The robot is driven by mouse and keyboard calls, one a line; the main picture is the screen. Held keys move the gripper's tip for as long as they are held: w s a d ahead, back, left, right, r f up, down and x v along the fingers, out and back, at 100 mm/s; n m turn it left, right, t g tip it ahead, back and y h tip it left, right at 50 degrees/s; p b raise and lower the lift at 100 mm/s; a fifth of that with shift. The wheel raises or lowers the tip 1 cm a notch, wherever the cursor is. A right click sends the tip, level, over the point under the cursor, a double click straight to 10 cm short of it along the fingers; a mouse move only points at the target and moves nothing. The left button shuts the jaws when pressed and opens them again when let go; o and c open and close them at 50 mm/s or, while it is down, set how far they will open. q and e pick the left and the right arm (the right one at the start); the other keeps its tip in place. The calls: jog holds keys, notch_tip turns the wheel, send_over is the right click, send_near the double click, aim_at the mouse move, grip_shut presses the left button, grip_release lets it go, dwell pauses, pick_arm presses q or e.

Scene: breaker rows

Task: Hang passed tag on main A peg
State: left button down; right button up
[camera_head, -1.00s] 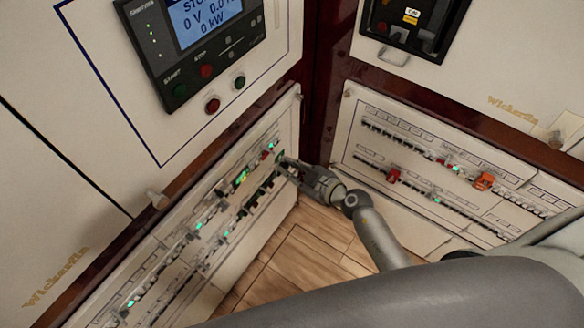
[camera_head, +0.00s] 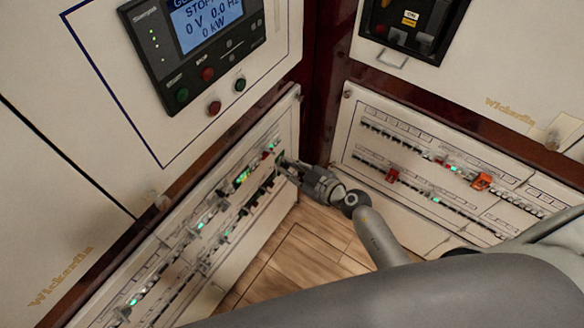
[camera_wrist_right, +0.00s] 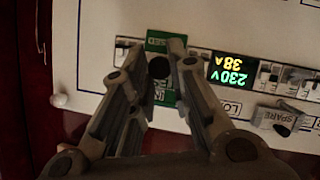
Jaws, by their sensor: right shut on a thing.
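The green passed tag (camera_wrist_right: 164,97) is between the fingers of my right gripper (camera_wrist_right: 157,50) in the right wrist view, with part of its white lettering showing. The gripper is shut on it. A dark round spot, which may be the peg end or a hole, shows at the tag between the fingertips. I cannot tell whether the tag is around the peg. In the head view my right gripper (camera_head: 286,166) is at the far right end of the left breaker panel (camera_head: 226,262), with a bit of green at its tips. My left gripper is not in view.
The right breaker panel (camera_head: 440,165) carries red (camera_head: 392,175) and orange (camera_head: 482,181) items. Wooden floor (camera_head: 300,262) is open below.

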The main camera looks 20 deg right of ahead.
jog(key=shift+w+a+p, duration=0.55)
jog(key=shift+w+a, duration=0.25)
jog(key=shift+w, duration=0.2)
dwell(0.5)
jog(key=o, duration=0.9)
jog(key=v, duration=1.2)
jog(key=shift+s+d, duration=0.1)
jog(key=shift+f, duration=0.1)
dwell(4.0)
